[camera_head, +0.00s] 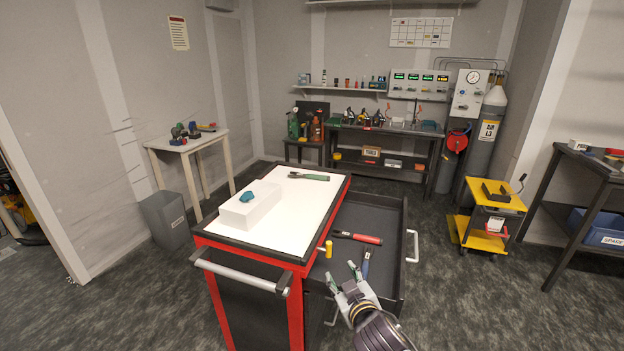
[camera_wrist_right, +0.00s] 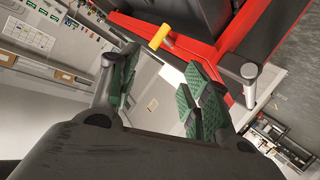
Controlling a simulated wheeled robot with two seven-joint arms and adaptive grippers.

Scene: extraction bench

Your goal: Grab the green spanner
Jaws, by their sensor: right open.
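The green spanner (camera_head: 308,176) lies flat on the white top of the red tool cart (camera_head: 263,225), near its far edge in the head view. I do not make it out in the right wrist view. My right gripper (camera_head: 343,276) is open and empty, in front of the cart's open drawer (camera_head: 387,272), well apart from the spanner. Its green-padded fingers (camera_wrist_right: 160,83) stand apart in the right wrist view, with nothing between them. My left gripper is not in view.
A white block (camera_head: 250,207) with a blue-green lump (camera_head: 247,196) on it stands on the cart top. The open drawer holds a red-handled tool (camera_head: 358,237) and a blue-handled tool (camera_head: 366,262).

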